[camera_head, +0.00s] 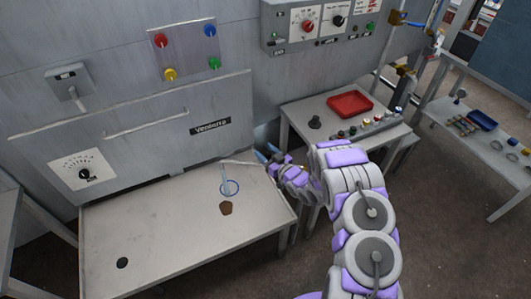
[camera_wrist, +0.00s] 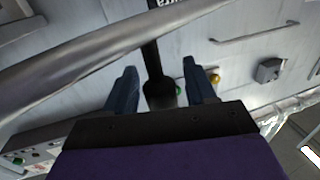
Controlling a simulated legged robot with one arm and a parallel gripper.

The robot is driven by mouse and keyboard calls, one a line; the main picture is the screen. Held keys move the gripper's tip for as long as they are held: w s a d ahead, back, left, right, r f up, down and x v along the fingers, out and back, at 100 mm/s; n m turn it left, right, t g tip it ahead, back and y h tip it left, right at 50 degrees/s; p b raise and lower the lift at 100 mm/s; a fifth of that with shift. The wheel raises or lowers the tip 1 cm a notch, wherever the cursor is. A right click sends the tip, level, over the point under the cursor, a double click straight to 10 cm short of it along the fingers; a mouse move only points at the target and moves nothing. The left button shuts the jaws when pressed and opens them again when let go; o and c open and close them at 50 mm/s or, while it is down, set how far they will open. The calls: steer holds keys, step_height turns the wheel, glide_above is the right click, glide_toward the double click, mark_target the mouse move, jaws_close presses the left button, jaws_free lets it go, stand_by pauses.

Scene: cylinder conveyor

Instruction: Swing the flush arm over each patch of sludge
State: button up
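A brown sludge patch (camera_head: 227,208) lies on the grey table (camera_head: 160,235), in front of a blue ring (camera_head: 229,188). A small dark round spot (camera_head: 122,263) is near the table's front left. A thin pale pipe (camera_head: 240,162), apparently the flush arm, reaches left over the table; a faint bluish line runs from its end to the ring. It crosses the wrist view as a large grey tube (camera_wrist: 90,60). My gripper (camera_head: 267,152) is at the pipe's right end. Its blue fingers (camera_wrist: 161,84) are apart, with a dark handle (camera_wrist: 160,96) between them and small gaps showing.
Behind the table is a wall panel with a black label (camera_head: 211,125), a long handle (camera_head: 145,125) and a dial (camera_head: 84,174). A side table at right holds a red tray (camera_head: 350,104) and several knobs. The table's left half is mostly clear.

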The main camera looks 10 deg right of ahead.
steer(key=p+v, duration=0.2)
steer(key=v, duration=1.5)
steer(key=shift+s, duration=0.15)
steer(key=shift+d+f, duration=0.1)
steer(key=shift+d, duration=0.15)
stand_by(0.7)
